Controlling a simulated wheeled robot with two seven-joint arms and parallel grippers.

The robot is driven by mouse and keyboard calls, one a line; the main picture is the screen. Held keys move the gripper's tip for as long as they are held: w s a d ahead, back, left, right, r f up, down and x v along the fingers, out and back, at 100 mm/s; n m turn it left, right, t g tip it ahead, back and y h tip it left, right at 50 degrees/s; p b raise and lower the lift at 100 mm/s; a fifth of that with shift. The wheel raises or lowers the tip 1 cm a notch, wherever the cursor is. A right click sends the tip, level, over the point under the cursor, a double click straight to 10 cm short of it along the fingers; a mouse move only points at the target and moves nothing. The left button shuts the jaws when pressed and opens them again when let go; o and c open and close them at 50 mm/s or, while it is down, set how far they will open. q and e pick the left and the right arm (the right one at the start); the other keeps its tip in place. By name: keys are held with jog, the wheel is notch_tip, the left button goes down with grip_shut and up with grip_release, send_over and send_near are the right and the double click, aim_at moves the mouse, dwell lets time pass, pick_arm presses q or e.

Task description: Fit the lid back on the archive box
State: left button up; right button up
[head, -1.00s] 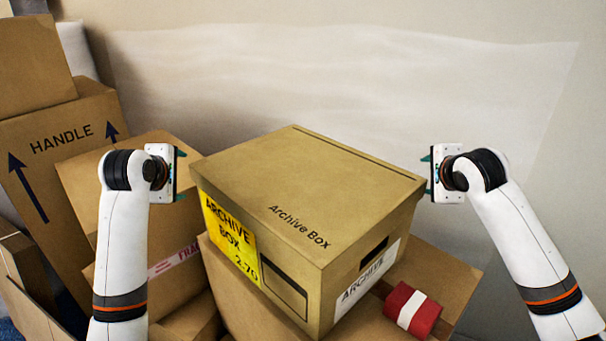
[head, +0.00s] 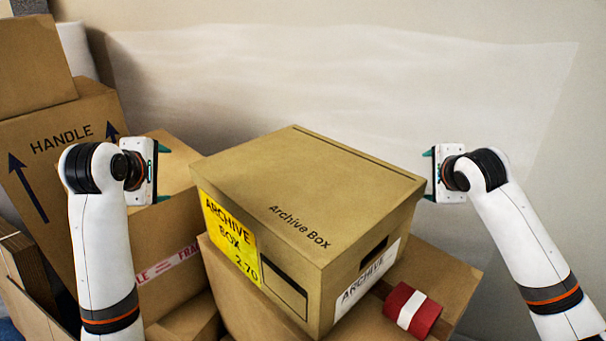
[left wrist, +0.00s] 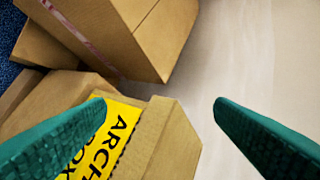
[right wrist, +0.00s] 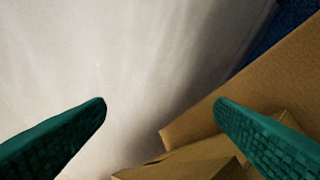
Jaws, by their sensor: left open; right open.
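The brown archive box (head: 345,285) stands in the middle of the head view, with a yellow label on its left face and a dark hand hole on its right face. Its lid (head: 300,185), printed "Archive Box", covers the top; a thin dark line runs along its far right edge. I cannot tell whether it sits fully down. My left gripper (head: 163,173) is open and empty, left of the box and apart from it. My right gripper (head: 429,175) is open and empty, close to the lid's right corner; I cannot tell whether it touches. The yellow label shows in the left wrist view (left wrist: 108,140).
The box stands on a larger carton (head: 455,285). A red roll with a white band (head: 425,318) lies on that carton, by the box's right face. Several cartons, one marked "HANDLE" (head: 75,170), crowd the left. A pale wall (head: 330,80) stands behind.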

pick_arm(q)
jog(key=v, duration=0.4)
jog(key=shift+s+r, duration=0.15)
jog(key=shift+s, duration=0.1)
pick_arm(e)
jog(key=v, duration=1.2)
